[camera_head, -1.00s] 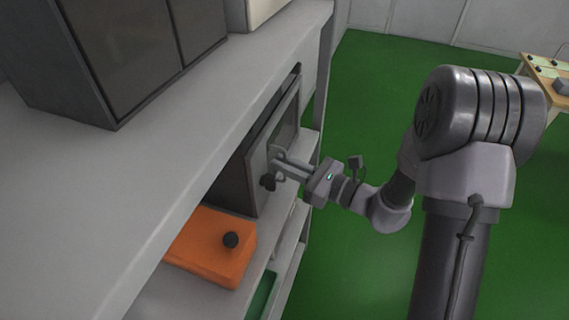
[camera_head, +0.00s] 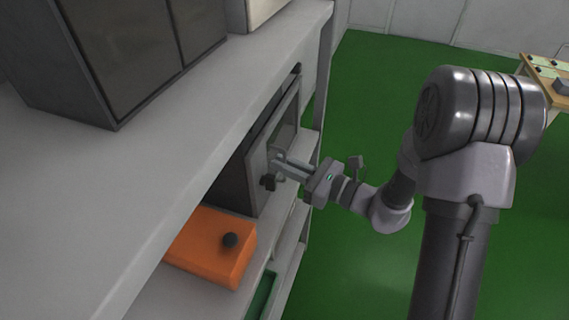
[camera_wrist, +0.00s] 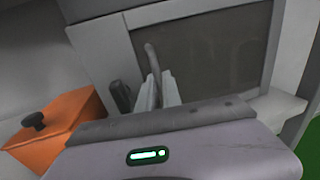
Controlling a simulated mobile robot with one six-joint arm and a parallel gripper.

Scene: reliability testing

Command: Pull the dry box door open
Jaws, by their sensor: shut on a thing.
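The dry box (camera_head: 234,182) is a dark grey cabinet on the shelf under the worktop. Its door has a light grey frame (camera_head: 257,172) around a dark window, which fills much of the wrist view (camera_wrist: 205,55). My gripper (camera_head: 277,168) is at the near side of the door, shut on its grey handle (camera_wrist: 152,58). The handle's bar rises from between my fingers in the wrist view. A dark knob-like part (camera_wrist: 121,96) sits just left of my fingers. The door seems slightly ajar; the size of the gap is hard to tell.
An orange box (camera_head: 208,247) with a black knob stands on the shelf beside the dry box. The worktop (camera_head: 190,130) overhangs it and carries a dark cabinet (camera_head: 130,50). A green item (camera_head: 262,296) lies lower down. Green floor (camera_head: 375,100) to the right is open.

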